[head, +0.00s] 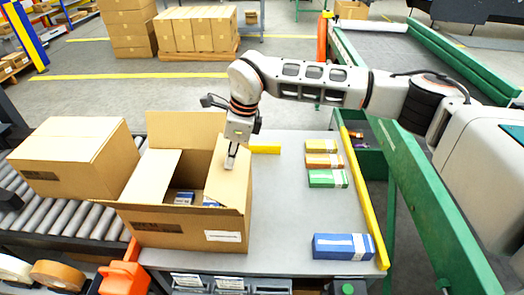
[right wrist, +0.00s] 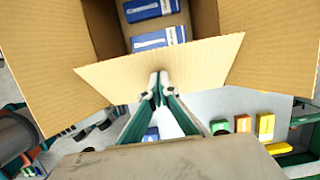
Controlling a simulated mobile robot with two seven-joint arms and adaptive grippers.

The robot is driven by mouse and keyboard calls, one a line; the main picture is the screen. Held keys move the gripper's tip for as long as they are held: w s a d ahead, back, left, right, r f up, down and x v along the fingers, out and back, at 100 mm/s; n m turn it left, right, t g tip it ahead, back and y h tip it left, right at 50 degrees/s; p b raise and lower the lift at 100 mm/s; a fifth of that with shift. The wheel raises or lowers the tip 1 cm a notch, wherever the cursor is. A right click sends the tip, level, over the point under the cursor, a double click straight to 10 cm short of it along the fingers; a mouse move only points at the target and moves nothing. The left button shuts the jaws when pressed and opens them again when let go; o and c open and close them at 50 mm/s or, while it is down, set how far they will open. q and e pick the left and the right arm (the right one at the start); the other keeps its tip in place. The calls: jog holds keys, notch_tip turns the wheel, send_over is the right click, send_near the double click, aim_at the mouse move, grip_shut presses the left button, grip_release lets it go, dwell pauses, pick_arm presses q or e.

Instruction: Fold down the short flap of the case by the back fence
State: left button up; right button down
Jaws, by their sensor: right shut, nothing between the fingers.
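The open cardboard case (head: 180,232) stands on the grey table with blue packs (head: 184,198) inside; they also show in the right wrist view (right wrist: 158,40). Its right-hand short flap (head: 226,186), near the yellow bar, tilts inward over the opening; it fills the middle of the right wrist view (right wrist: 195,62). The left flap (head: 150,178) also slants. The back flap (head: 187,128) stands up and the front flap leans outward. My right gripper (head: 230,163) is shut and empty, its fingertips at the right-hand flap; contact is hard to tell. My left gripper is not in view.
A closed carton (head: 72,155) sits on the roller conveyor at the left. Yellow bars edge the table behind the case (head: 265,150) and at the right (head: 364,200). Small packs (head: 325,162) and a blue pack (head: 343,246) lie to the right. The table between is clear.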

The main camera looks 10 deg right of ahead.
aim_at(222, 165)
jog(key=shift+a, duration=0.1)
jog(key=shift+w+a+f+b, duration=0.15)
jog(key=shift+a+f+b, duration=0.15)
jog(key=shift+a+f, duration=0.2)
jog(key=shift+w+a+f+b, duration=0.15)
jog(key=shift+a+f+b, duration=0.15)
jog(key=shift+a+f, duration=0.15)
jog(key=shift+a, duration=0.1)
jog(key=shift+w+a+f+b, duration=0.25)
jog(key=shift+a+f+b, duration=0.3)
jog(key=shift+f, duration=0.35)
jog(key=shift+r, duration=0.1)
